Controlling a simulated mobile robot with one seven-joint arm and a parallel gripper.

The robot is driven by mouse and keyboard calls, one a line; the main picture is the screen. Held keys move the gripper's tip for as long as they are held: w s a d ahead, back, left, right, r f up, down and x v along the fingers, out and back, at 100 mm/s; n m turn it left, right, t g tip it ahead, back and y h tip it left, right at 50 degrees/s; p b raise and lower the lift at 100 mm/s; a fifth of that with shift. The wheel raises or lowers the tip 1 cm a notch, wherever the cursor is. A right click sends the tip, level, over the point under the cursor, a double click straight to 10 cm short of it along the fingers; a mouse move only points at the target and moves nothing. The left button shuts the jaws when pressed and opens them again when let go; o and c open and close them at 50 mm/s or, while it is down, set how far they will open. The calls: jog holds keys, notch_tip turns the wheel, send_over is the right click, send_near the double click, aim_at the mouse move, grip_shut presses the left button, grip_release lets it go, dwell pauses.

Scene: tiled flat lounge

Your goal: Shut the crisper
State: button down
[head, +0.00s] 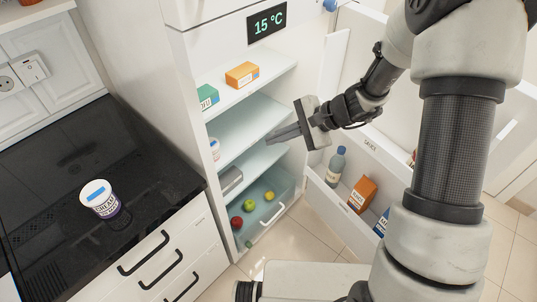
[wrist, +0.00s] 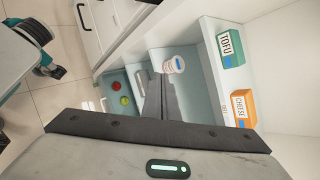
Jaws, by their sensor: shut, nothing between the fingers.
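The crisper (head: 284,195) is the clear, pale-blue drawer at the bottom of the open fridge, with a light bar handle on its front. It appears pulled out, with a red apple (head: 236,222) and green and yellow fruit visible inside from above. The wrist view also shows the crisper (wrist: 112,76) with red and green fruit. My gripper (head: 270,137) is shut and empty, its fingers pointing into the fridge at middle-shelf height. It is above the crisper and apart from it. In the wrist view my gripper's fingers (wrist: 160,92) hide part of the shelves.
The fridge door (head: 318,190) stands open at the right, with a bottle (head: 336,165) and cartons in its bin. An orange cheese box (head: 242,74) and a tofu box (wrist: 230,48) are on the top shelf. A black counter (head: 150,180) stands left; tiled floor is clear in front.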

jog(key=w+f+m+t+b, duration=0.1)
jog(key=w+f+m+b, duration=0.1)
jog(key=f, duration=0.6)
jog(key=w+f+m+b, duration=0.1)
jog(key=w+f+m, duration=0.15)
jog(key=f, duration=0.65)
jog(key=s+d+f+m+t+h+b, duration=0.1)
jog(key=s+f+m+b, duration=0.15)
jog(key=f, duration=0.85)
jog(key=s+d+f+m+t+h+b, duration=0.15)
jog(key=f+m, duration=0.25)
jog(key=f, duration=0.8)
jog(key=s+d+f+m+b, duration=0.2)
jog(key=s+f+m+b, duration=0.15)
jog(key=f, duration=0.75)
jog(key=shift+w+a+r+b+x, duration=0.3)
jog(key=shift+b+x, duration=0.3)
jog(key=shift+x, duration=1.6)
jog(key=shift+w+a+r+b+x, duration=0.2)
jog(key=shift+r+b+x, duration=0.35)
jog(key=shift+x, duration=1.6)
jog(key=shift+w+a+r+b+x, duration=0.25)
jog(key=shift+b+x, duration=0.45)
jog(key=shift+x, duration=1.5)
jog(key=shift+d+f, duration=0.1)
